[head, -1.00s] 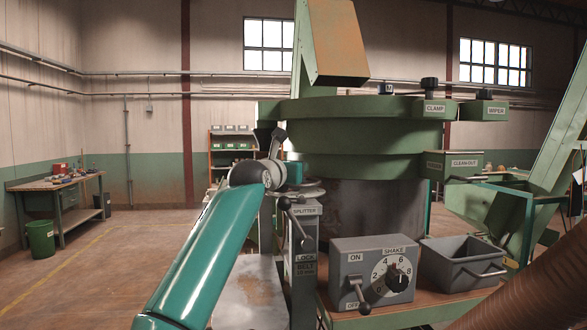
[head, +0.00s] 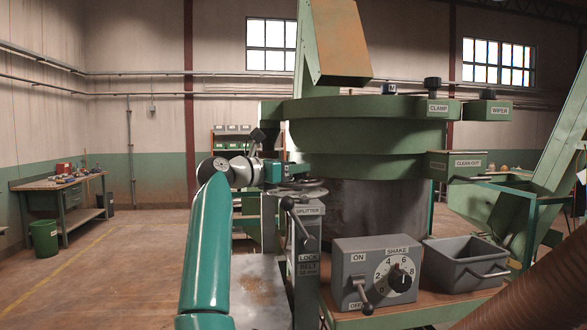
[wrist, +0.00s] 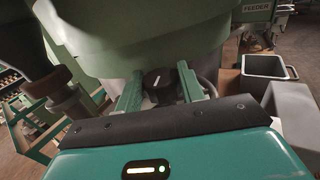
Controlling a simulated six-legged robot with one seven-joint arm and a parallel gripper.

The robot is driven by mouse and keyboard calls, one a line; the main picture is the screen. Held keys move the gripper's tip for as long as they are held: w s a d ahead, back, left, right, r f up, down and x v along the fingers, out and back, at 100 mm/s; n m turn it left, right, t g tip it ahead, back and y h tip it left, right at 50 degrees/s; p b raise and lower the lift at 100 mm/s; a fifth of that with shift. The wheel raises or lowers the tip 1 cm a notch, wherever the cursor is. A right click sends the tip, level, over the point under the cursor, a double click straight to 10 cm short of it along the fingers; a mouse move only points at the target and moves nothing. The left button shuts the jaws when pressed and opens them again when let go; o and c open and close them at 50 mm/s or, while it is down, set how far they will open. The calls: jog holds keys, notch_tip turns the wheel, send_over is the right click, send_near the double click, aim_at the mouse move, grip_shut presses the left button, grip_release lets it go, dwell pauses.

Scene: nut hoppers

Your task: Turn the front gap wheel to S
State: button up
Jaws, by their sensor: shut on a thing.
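In the wrist view, a dark round knob with a white mark on top (wrist: 157,78) sits between the two green fingers of my gripper (wrist: 158,88), below the big green drum. I take it for the front gap wheel. The fingers are shut on its sides. No letter S or scale is readable around it. In the head view, my teal gripper body (head: 274,171) reaches right to the drum's left side, above a grey round plate (head: 306,184). The fingertips and the knob are too small to make out there.
The splitter post with its lever (head: 304,225) stands just below my gripper. A grey shake control box (head: 375,272) and a grey bin (head: 465,264) are to the right. The green drum (head: 365,135) is close behind. Open floor lies at left.

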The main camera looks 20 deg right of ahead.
jog(key=shift+w+f+m+g, duration=0.15)
jog(key=shift+m+g, duration=0.35)
jog(key=shift+g, duration=0.3)
jog(key=o, duration=1)
jog(key=shift+d, duration=0.15)
jog(key=shift+c, duration=0.2)
jog(key=v, duration=1.4)
jog(key=shift+f, duration=0.1)
